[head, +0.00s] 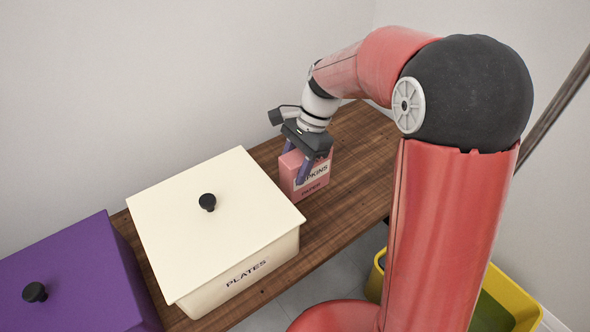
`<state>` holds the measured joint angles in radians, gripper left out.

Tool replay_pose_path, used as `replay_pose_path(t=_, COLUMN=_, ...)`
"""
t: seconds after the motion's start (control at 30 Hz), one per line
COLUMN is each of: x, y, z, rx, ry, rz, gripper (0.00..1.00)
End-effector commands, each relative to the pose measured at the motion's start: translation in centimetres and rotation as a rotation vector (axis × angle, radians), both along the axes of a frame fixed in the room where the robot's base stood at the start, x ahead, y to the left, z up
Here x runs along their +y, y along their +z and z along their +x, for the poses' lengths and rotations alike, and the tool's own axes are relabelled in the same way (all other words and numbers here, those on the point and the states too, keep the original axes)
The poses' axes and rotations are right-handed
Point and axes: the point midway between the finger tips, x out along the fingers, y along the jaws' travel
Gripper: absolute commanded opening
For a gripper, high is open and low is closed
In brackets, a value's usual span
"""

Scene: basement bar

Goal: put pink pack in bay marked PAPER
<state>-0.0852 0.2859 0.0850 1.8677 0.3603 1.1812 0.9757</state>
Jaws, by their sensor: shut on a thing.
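The pink pack (319,176) is near the middle of the head view, over the wooden surface. It is a small upright box with a white label ending in "PKINS" and the word "PAPER" below it. My gripper (297,164) comes down from above with its bluish fingers on either side of the pack, shut on it. I cannot tell whether the pack's base touches the wood. No bay marked PAPER can be made out in this view.
A cream box (237,275) marked PLATES, with a knobbed lid, stands left of the pack. A purple lidded box (85,265) is farther left. The wooden surface (362,150) is bare right of the pack. A yellow bin (515,296) sits lower at right, partly behind my arm.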

Motion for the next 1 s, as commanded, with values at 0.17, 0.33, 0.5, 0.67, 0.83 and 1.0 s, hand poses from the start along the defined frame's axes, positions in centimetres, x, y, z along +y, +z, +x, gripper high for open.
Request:
replay_pose_path(t=0.17, x=0.00, y=-1.31, z=-0.01, rx=-0.002, ry=0.001, rz=0.000, gripper=0.19)
replay_pose_path(t=0.33, x=-0.01, y=-1.28, z=-0.01, rx=-0.002, ry=0.001, rz=0.000, gripper=0.19)
replay_pose_path(t=0.5, x=-0.01, y=-1.56, z=-0.02, rx=0.000, ry=0.001, rz=0.000, gripper=0.52)
replay_pose_path(t=0.67, x=-0.02, y=-1.55, z=-0.02, rx=0.000, ry=0.001, rz=0.000, gripper=0.67)
replay_pose_path(t=0.83, x=-0.02, y=-1.54, z=-0.02, rx=0.000, ry=0.001, rz=0.000, gripper=0.67)
replay_pose_path(t=1.0, x=-0.13, y=-0.80, z=0.10, rx=-0.002, ry=0.001, rz=0.000, gripper=0.67)
